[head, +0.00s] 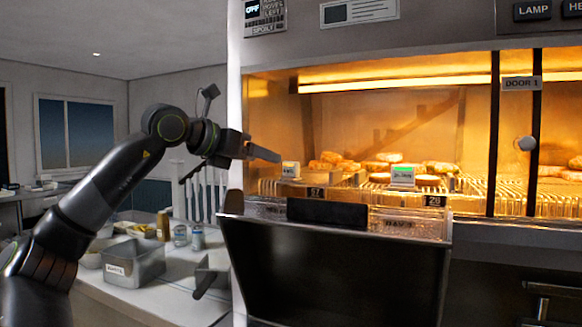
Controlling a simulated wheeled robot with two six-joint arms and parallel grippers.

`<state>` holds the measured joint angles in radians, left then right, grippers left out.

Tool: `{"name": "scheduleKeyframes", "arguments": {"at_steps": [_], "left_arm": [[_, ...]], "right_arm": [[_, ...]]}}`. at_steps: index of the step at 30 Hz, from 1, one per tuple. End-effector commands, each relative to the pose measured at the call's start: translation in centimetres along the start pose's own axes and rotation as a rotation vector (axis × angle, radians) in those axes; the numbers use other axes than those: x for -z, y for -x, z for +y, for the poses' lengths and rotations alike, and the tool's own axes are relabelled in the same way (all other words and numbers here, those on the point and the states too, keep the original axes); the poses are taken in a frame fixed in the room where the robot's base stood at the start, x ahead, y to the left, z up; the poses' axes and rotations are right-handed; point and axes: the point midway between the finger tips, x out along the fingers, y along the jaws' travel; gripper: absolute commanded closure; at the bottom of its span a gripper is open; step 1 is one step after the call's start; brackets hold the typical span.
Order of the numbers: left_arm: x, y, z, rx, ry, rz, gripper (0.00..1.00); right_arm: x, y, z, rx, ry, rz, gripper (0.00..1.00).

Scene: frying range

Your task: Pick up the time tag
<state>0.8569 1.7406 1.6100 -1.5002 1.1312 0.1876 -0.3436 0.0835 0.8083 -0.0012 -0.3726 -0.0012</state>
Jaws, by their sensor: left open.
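A small tag with a green face and white edge (403,176) stands among the fried pieces in the lit warming cabinet; it may be the time tag. A small pale tag (290,169) stands at the cabinet's left end; its writing is too small to read. My right gripper is out of view.
Fried pieces (384,167) lie on the cabinet's wire racks. A dark panel (335,268) hangs below the cabinet's front edge. Small number plates (434,201) sit on that edge. A door frame (493,130) stands at right. A metal bin (133,262) and cans (197,238) stand on the left counter.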

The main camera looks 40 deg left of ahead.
Motion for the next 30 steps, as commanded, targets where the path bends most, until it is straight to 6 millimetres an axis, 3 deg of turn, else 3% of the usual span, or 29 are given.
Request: {"name": "scheduleKeyframes", "arguments": {"at_steps": [1,12,23,30], "left_arm": [[-0.4,-0.8,-0.1,0.005,0.002,0.001,0.31],[-0.2,-5.9,0.0,0.004,0.003,0.001,0.31],[-0.2,-8.0,0.1,0.000,0.001,0.001,0.31],[-0.5,-10.9,0.6,0.004,0.004,0.001,0.31]], "right_arm": [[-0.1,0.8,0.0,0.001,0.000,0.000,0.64],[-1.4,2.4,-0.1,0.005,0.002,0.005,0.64],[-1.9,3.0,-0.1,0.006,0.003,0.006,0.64],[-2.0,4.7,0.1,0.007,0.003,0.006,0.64]]}}
